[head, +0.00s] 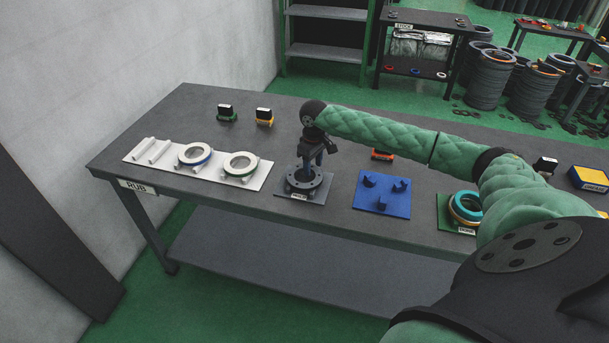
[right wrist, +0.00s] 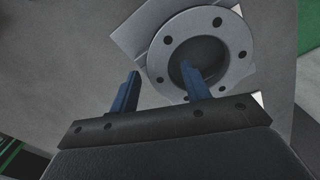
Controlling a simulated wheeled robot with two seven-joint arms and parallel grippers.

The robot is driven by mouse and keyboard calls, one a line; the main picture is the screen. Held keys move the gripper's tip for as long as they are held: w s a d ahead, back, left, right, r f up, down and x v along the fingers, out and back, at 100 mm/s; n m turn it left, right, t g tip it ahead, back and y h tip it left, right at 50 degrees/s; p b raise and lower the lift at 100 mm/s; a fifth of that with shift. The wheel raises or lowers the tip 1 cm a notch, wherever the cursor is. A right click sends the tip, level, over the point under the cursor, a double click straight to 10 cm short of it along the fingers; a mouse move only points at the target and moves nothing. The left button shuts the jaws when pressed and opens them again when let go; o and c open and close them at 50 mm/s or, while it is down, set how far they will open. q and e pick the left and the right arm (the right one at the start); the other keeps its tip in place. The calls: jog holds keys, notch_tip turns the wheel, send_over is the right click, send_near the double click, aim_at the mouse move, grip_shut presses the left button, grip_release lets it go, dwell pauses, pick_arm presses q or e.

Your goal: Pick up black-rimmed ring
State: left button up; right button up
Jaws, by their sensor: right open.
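A dark grey flanged ring (head: 304,180) with bolt holes sits on a small grey plate (head: 288,198) on the table. I see no other black-rimmed ring clearly. My right gripper (head: 312,162) points down just above it, open, with nothing held. In the right wrist view, the flange (right wrist: 163,57) lies beyond the blue fingers of this gripper (right wrist: 160,72). One finger overlaps the central hole and the other is outside the flange; whether they touch it I cannot tell. My left gripper is not in view.
A white tray (head: 142,156) on the left holds a blue-rimmed ring (head: 195,154) and a green-rimmed ring (head: 240,164). A blue plate with pegs (head: 382,208) is to the right. Rings (head: 467,206) lie on a green plate farther right. Small yellow and green blocks stand behind.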

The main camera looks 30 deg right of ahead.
grip_shut()
jog(key=shift+r, duration=0.1)
dwell(0.4)
jog(key=shift+r+b, duration=0.35)
notch_tip(320, 180, up, 3)
jog(key=shift+f+b, duration=0.1)
jog(key=shift+b, duration=0.6)
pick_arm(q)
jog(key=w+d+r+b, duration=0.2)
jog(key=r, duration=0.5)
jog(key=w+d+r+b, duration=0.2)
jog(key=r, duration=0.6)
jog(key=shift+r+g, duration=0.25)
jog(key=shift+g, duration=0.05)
pick_arm(e)
jog(key=s+d+r, duration=0.4)
jog(key=s+r, duration=0.3)
jog(key=s, duration=0.3)
jog(key=shift+s+d+r, duration=0.2)
jog(key=shift+s+d, duration=0.05)
jog(key=shift+s, duration=0.15)
